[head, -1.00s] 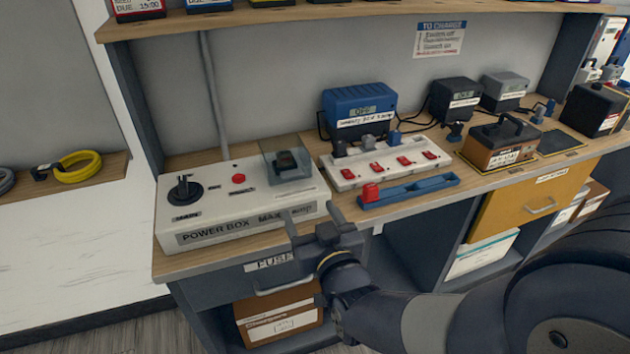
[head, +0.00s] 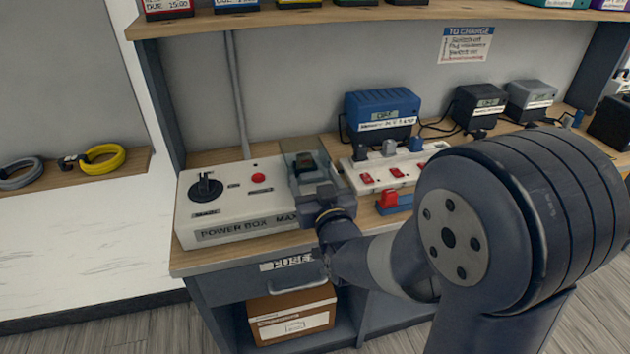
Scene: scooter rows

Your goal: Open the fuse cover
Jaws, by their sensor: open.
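The power box (head: 235,212) is a white unit on the left of the bench, with a black rotary knob (head: 206,187) and a red button (head: 258,177) on top. The clear, smoky fuse cover (head: 317,153) stands at the box's right end over a dark fuse (head: 304,162) and looks closed. My gripper (head: 315,182) is open, with its fingers at the near side of the cover. The fingers hide part of the cover and the box's right end. I cannot tell whether they touch the cover.
A white power strip with red switches (head: 367,178) lies right of the box, with a blue bar with a red end (head: 389,199) before it. A blue charger (head: 382,112) stands behind. A shelf (head: 330,20) runs above. A drawer labelled FUSES (head: 285,265) is below.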

